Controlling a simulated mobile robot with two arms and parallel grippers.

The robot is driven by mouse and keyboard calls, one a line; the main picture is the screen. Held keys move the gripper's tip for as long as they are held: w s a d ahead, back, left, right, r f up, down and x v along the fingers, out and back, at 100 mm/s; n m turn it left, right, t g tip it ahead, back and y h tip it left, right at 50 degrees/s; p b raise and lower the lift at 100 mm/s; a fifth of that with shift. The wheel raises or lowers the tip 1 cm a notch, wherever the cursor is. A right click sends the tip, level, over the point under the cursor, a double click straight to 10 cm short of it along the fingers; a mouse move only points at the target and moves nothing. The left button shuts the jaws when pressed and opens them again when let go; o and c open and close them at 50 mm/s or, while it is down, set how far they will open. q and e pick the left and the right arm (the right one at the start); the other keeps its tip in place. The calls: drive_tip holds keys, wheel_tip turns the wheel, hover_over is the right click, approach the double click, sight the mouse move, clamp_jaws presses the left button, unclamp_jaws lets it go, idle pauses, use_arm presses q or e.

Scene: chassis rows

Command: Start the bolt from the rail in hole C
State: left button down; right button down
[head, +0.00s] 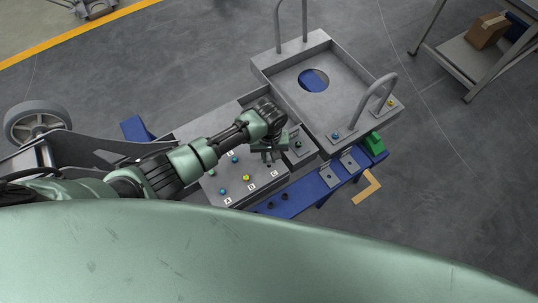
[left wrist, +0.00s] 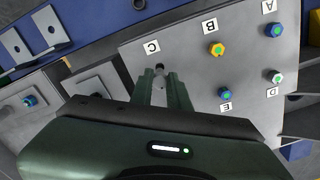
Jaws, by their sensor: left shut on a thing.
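My left gripper (head: 268,155) is over the grey plate (head: 213,187), close to the C label (head: 275,173). In the left wrist view its fingers (left wrist: 161,78) are shut on a small grey bolt (left wrist: 172,80), mostly hidden between them. The fingertips are next to hole C (left wrist: 160,67), just below the C label (left wrist: 151,47). I cannot tell whether the bolt touches the hole. The blue rail (head: 310,190) runs along the plate's front side. My right gripper is out of view.
A yellow bolt (left wrist: 217,49) sits at B and a blue bolt (left wrist: 274,30) at A. Bolts also sit at D (left wrist: 276,76) and E (left wrist: 224,93). A grey tray (head: 300,65) with upright handles (head: 374,97) stands behind. Small brackets (head: 330,175) line the rail's right part.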

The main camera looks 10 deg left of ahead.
use_arm(q)
drive_tip(key=shift+s, duration=0.1)
drive_tip(key=shift+f, duration=0.1)
idle(0.3)
drive_tip(key=shift+f, duration=0.65)
drive_tip(key=shift+f+b, duration=0.15)
drive_tip(key=shift+b, duration=0.15)
idle(0.3)
drive_tip(key=shift+f, duration=0.1)
drive_tip(key=shift+f+b, duration=0.45)
drive_tip(key=shift+f, duration=0.25)
drive_tip(key=shift+r+m+p, duration=0.1)
drive_tip(key=shift+m+p, duration=0.25)
drive_tip(key=shift+m, duration=0.85)
drive_tip(key=m, duration=0.2)
drive_tip(key=shift+m, duration=0.4)
